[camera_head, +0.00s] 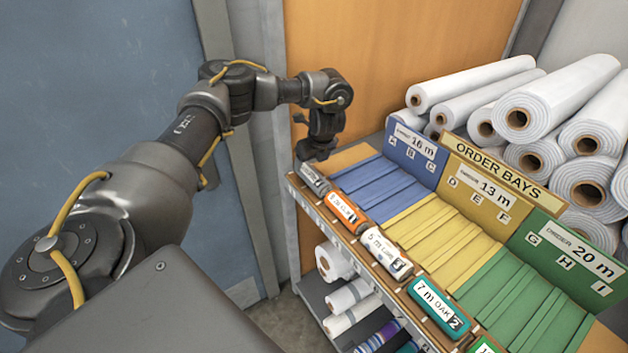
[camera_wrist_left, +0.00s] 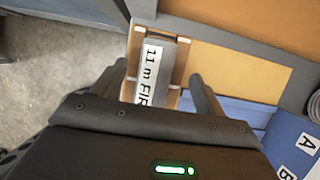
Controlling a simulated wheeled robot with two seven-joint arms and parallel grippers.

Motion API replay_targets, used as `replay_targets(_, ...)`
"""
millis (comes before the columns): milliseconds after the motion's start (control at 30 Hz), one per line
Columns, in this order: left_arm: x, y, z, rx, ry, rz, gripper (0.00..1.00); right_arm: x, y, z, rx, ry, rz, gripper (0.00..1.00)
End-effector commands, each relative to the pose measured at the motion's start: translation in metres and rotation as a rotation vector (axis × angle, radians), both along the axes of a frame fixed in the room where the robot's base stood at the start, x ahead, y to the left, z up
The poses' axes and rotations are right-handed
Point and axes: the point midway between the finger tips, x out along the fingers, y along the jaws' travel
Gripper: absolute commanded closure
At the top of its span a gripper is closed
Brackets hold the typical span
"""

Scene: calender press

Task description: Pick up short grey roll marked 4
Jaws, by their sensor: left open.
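The short grey roll (camera_head: 312,179) lies at the far left end of the front row of the order stand in the head view. In the left wrist view the grey roll (camera_wrist_left: 154,72) shows a white label reading "11 m FIR"; the rest of the label is hidden by my gripper, so I cannot read the 4. My left gripper (camera_head: 314,154) points down over the grey roll. In the left wrist view its open fingers (camera_wrist_left: 158,70) stand on either side of the roll, with gaps on both sides. My right gripper is not in view.
An orange roll (camera_head: 346,211), a white roll (camera_head: 387,254) and a teal roll (camera_head: 438,305) follow in the same row. Blue, yellow and green order bays (camera_head: 520,305) lie to the right. Large white rolls (camera_head: 550,100) are stacked behind. An orange panel (camera_head: 385,50) stands behind my gripper.

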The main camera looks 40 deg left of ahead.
Motion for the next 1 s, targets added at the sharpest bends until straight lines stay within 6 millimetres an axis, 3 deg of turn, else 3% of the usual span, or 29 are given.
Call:
replay_targets(167, -0.001, 0.003, -0.005, -0.001, 0.002, 0.002, 0.27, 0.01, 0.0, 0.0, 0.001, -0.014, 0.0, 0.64)
replay_targets(500, 0.003, 0.019, -0.045, 0.0, 0.002, 0.003, 0.27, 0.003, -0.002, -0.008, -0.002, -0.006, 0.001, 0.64)
replay_targets(800, 0.004, 0.02, -0.048, 0.0, 0.0, 0.001, 0.27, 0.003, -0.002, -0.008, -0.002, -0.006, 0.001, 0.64)
replay_targets(1000, 0.004, 0.02, -0.048, 0.0, 0.001, 0.001, 0.53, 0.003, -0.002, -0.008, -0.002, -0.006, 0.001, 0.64)
